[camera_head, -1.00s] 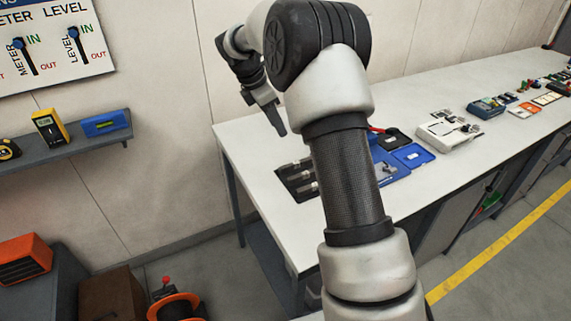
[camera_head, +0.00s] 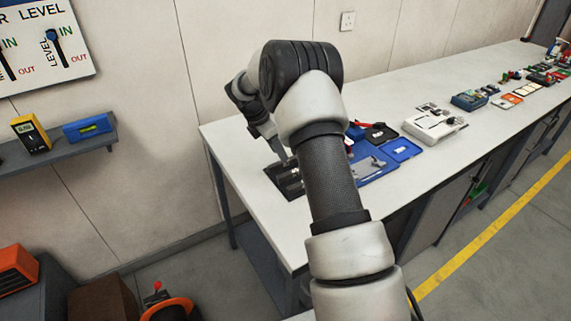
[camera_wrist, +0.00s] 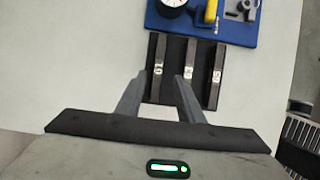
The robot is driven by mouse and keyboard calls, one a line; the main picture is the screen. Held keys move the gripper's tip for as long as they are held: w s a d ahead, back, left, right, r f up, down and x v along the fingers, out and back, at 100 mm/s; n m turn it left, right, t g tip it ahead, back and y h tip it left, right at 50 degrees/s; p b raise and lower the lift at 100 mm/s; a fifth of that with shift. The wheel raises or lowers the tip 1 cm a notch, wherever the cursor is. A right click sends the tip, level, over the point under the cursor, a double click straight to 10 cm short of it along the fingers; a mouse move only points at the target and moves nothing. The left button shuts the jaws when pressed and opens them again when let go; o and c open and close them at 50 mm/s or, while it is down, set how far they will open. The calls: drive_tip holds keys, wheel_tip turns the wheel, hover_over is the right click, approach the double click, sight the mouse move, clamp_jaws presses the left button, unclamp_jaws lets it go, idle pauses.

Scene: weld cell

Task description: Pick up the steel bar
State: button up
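A black tray (camera_head: 292,191) lies near the left end of the white workbench, partly hidden by my arm in the head view. In the wrist view the tray (camera_wrist: 173,58) holds three dark, long bars side by side: a left bar (camera_wrist: 156,55), a middle bar (camera_wrist: 188,55) and a right bar (camera_wrist: 216,58). Each has a small pale label, too small to read, so I cannot tell which is the steel one. My gripper (camera_wrist: 160,77) is open, its fingertips either side of the left bar's near part. It also shows in the head view (camera_head: 280,150), over the tray.
A blue tray (camera_wrist: 228,30) with a round gauge (camera_wrist: 173,5) and a yellow tool (camera_wrist: 211,12) adjoins the bars' far end. A white device (camera_head: 433,124) and more items stand farther along the workbench (camera_head: 235,150). Bare bench lies left of the black tray.

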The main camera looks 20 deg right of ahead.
drive_tip(key=x, duration=0.5)
drive_tip(key=shift+w+d, duration=0.15)
drive_tip(key=shift+w, duration=0.15)
drive_tip(key=shift+r, duration=0.1)
clamp_jaws()
